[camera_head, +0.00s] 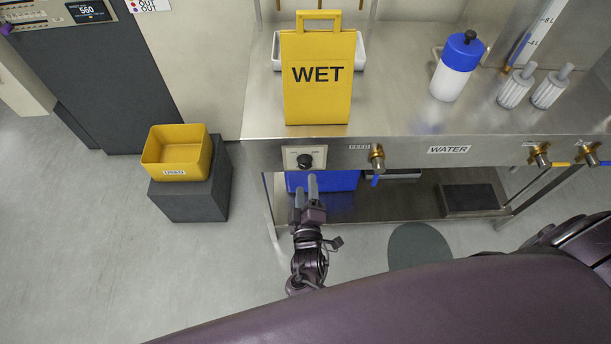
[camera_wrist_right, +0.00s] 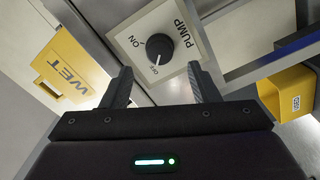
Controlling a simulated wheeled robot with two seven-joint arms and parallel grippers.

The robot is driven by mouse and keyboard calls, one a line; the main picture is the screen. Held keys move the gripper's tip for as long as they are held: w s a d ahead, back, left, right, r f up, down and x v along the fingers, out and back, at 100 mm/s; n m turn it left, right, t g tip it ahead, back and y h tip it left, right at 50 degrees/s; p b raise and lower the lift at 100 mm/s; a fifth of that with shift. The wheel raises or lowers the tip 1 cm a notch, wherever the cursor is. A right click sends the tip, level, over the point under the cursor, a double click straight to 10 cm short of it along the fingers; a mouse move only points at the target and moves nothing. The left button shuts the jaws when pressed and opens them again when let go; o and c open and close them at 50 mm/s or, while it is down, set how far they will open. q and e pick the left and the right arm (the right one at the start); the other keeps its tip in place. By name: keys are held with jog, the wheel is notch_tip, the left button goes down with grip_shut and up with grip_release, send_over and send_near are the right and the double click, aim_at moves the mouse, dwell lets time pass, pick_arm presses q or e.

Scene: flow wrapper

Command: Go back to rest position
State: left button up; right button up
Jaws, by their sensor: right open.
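My right gripper (camera_head: 306,186) is in front of the steel bench, just below the pump panel (camera_head: 317,158). Its two fingers are apart with nothing between them. The black pump knob (camera_head: 305,160) is just beyond the fingertips and apart from them. In the right wrist view, the open gripper (camera_wrist_right: 158,78) faces the round knob (camera_wrist_right: 159,48) on its light plate marked PUMP and ON. A pale mark on the knob points towards the small lettering at the plate's lower edge, which looks like OFF. My left gripper is not in view.
A yellow WET sign (camera_head: 318,98) stands on the bench (camera_head: 400,115) above the panel. Brass valves (camera_head: 377,157) stick out from the bench front. A blue bin (camera_head: 338,181) is on the lower shelf. A yellow bin (camera_head: 178,146) sits on a dark block at left. Floor between is clear.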

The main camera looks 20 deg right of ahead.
jog(key=shift+s+a, duration=0.2)
jog(key=shift+s, duration=0.35)
